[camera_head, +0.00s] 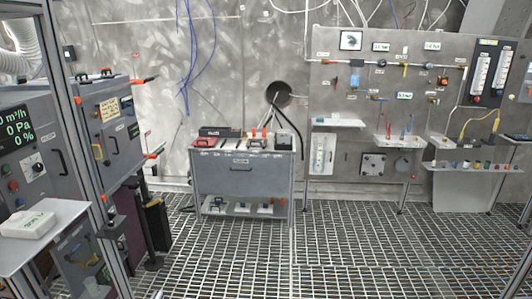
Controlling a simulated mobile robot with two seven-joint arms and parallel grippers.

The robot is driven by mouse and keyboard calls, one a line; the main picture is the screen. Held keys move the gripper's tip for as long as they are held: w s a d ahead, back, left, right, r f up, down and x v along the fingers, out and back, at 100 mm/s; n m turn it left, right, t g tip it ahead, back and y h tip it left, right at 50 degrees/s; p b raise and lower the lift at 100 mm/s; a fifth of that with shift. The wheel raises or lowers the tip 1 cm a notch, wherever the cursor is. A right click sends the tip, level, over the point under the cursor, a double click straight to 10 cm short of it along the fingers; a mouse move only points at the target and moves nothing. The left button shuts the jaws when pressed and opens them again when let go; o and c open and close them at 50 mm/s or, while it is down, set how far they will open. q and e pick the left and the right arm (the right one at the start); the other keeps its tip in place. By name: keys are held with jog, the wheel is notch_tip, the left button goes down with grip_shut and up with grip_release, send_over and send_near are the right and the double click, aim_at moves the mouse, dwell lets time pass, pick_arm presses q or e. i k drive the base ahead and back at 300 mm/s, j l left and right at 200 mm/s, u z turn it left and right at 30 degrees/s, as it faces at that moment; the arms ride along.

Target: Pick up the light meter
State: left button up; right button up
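I cannot tell which thing, if any, is the light meter; the small items are too far off to make out. A grey workbench (241,180) stands in the middle distance. On its top lie a red item (205,142), a dark flat case (215,131), several small dark tools and some upright orange items (259,133). A white box-like device (28,224) with dark lettering lies on a light shelf (62,212) at the left. Neither of my grippers is in view.
A grey wall panel (345,100) with gauges, valves and small shelves fills the right, with a yellow cable (478,122). Grey control cabinets (113,130) stand at the left. A dark round hole (279,94) is in the back wall. The grated floor (300,255) ahead is clear.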

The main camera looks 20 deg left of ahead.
aim_at(22, 224)
jog(key=i+j, duration=0.1)
jog(key=i, duration=1.25)
jog(key=i+u, duration=0.4)
jog(key=i+l+u, duration=0.1)
jog(key=u, duration=0.35)
jog(key=i+u, duration=0.1)
jog(key=u, duration=1.4)
